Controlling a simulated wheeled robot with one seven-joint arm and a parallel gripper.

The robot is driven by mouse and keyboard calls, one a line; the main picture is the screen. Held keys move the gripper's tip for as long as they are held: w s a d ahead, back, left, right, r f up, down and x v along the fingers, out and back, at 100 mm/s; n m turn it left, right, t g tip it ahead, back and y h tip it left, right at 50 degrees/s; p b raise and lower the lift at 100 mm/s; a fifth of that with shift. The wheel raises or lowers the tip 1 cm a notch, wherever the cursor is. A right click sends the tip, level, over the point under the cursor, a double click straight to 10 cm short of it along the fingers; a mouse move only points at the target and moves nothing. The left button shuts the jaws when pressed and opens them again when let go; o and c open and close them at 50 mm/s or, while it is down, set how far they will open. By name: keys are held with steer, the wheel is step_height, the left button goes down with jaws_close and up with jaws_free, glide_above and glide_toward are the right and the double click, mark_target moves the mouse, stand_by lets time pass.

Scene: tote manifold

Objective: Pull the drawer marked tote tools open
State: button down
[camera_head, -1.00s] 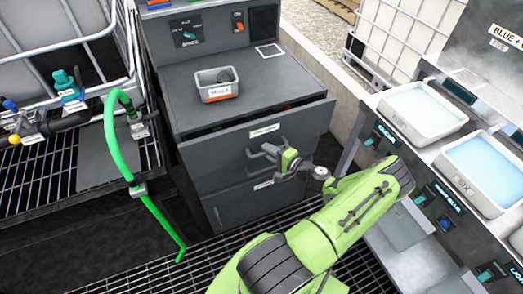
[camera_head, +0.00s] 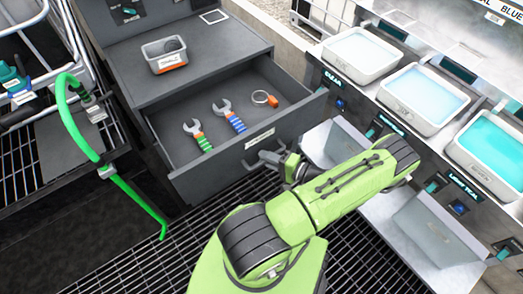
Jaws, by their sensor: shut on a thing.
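The upper drawer (camera_head: 172,155) of the grey cabinet is pulled well out. Its front carries a small white label (camera_head: 260,140), too small to read. Inside lie a wrench with a green and orange grip (camera_head: 197,135), a wrench with a blue striped grip (camera_head: 229,115) and a ring with an orange tag (camera_head: 265,98). My gripper (camera_head: 268,158) is at the handle on the drawer front and shut on it. My green arm hides part of the area right of the handle.
A small grey bin (camera_head: 166,56) with an orange label stands on the cabinet top. A green hose (camera_head: 128,188) hangs at left. At right, a bench holds trays of blue liquid (camera_head: 424,97) close to my arm. Grated floor (camera_head: 130,250) lies in front.

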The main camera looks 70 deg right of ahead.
steer(key=shift+s+a, duration=0.3)
steer(key=shift+s, duration=0.2)
steer(key=shift+s+a, duration=0.3)
steer(key=shift+s, duration=0.2)
steer(key=c, duration=1.1)
jaws_free()
steer(key=v, duration=1.5)
steer(key=shift+s+p, duration=0.35)
steer(key=shift+s, duration=0.05)
steer(key=shift+r, duration=0.1)
